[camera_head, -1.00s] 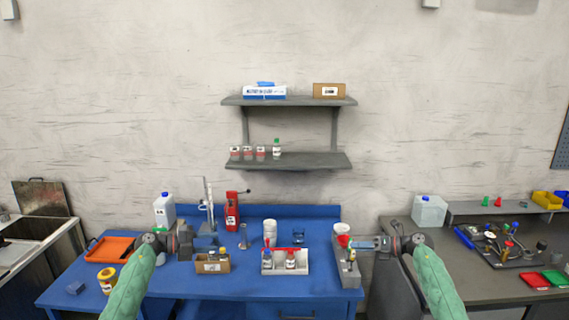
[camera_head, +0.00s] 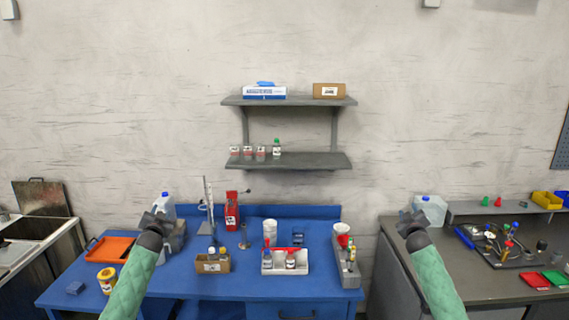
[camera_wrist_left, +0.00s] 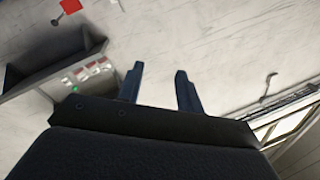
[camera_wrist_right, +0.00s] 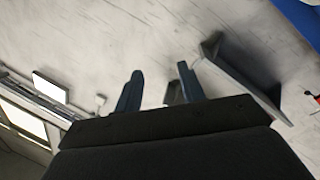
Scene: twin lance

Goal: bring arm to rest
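My left arm rises from the bottom left of the head view, with its gripper end (camera_head: 158,222) raised in front of the white jug at the blue bench's left. In the left wrist view my left gripper (camera_wrist_left: 158,85) has its two fingers apart with only wall between them.
The blue bench (camera_head: 250,290) carries a white tray (camera_head: 272,268), a cardboard box (camera_head: 212,264), a red device (camera_head: 232,212) and an orange tray (camera_head: 108,250). A two-level shelf (camera_head: 290,161) hangs on the wall. The grey counter (camera_head: 480,285) stands right. Air between my arms is clear.

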